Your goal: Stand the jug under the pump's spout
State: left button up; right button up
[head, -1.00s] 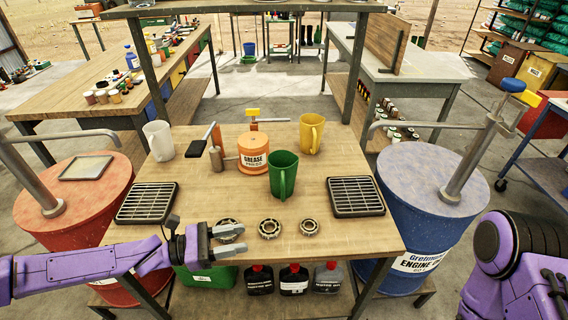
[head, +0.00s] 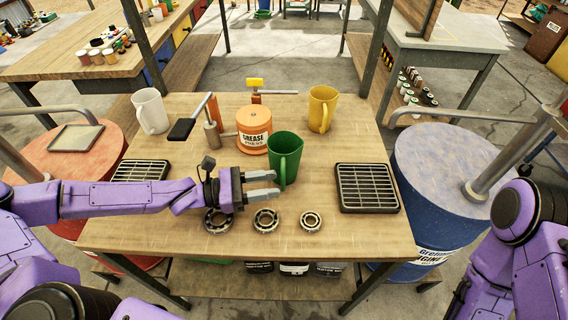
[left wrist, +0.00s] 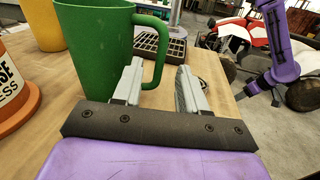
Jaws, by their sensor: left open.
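A green jug (head: 285,147) stands upright near the middle of the table, its handle toward me. A white jug (head: 150,110) stands at the back left and a yellow jug (head: 322,108) at the back right. My left gripper (head: 277,184) is open beside the green jug's handle. In the left wrist view the handle of the green jug (left wrist: 92,45) appears between the fingertips of the left gripper (left wrist: 160,72); contact cannot be told. Pump spouts reach in from a red drum (head: 100,150) and a blue drum (head: 440,160). My right gripper is not clear.
Slatted grates lie at the table's left (head: 140,170) and right (head: 367,187). An orange grease tub (head: 253,128) stands just left of the green jug. Bearing rings (head: 266,219) lie along the front. The table (head: 340,235) is bare between the rings and right grate.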

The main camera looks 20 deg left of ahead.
pick_arm(q)
jog(key=x, duration=0.6)
jog(key=shift+w+f+p, duration=0.1)
jog(key=shift+f+p, duration=0.05)
jog(key=shift+p, duration=0.25)
grip_shut()
